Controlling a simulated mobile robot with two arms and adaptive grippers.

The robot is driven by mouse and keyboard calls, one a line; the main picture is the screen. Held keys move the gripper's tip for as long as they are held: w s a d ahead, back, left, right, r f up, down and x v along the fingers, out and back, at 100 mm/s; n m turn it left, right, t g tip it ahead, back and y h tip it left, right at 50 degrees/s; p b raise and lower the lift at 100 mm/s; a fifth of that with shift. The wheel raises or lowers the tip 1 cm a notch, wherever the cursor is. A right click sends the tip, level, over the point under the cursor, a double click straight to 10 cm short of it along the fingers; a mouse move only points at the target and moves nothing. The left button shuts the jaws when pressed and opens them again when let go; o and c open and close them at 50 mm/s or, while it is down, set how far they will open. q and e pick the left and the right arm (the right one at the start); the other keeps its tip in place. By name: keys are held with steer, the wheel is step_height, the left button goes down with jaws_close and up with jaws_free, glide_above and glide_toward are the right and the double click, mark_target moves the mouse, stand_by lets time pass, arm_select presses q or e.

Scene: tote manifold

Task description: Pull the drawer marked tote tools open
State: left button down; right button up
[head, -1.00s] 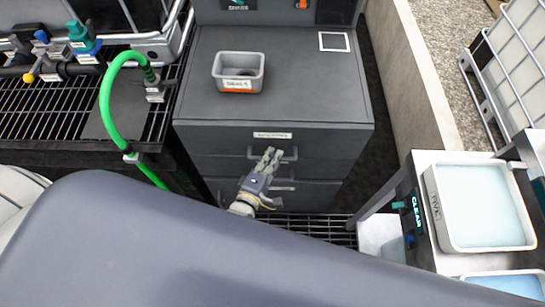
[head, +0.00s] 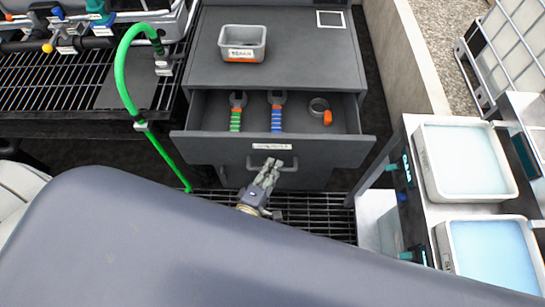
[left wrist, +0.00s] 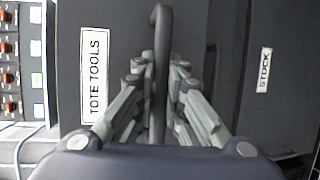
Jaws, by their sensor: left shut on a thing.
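The tote tools drawer (head: 200,147) is the top drawer of the grey cabinet and stands pulled out. Inside it lie a wrench with a green grip (head: 236,112), a wrench with a blue grip (head: 277,112) and a round grey item with an orange part (head: 319,108). Its label (left wrist: 95,75) reads TOTE TOOLS in the left wrist view. My left gripper (head: 272,168) is shut on the drawer handle (left wrist: 161,50), with a finger on each side of the bar. My right gripper does not show.
A grey bin (head: 242,43) stands on the cabinet top (head: 290,60). A drawer labelled STOCK (left wrist: 264,70) is below. A green hose (head: 122,80) hangs at the left. A bench with trays of blue liquid (head: 465,160) stands close at the right.

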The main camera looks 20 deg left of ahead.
arm_select(q)
steer(key=s+d, duration=0.2)
steer(key=s, duration=0.6)
steer(key=s+d, duration=0.2)
steer(key=s, duration=0.7)
steer(key=shift+d, duration=0.4)
steer(key=c, duration=1.9)
jaws_free()
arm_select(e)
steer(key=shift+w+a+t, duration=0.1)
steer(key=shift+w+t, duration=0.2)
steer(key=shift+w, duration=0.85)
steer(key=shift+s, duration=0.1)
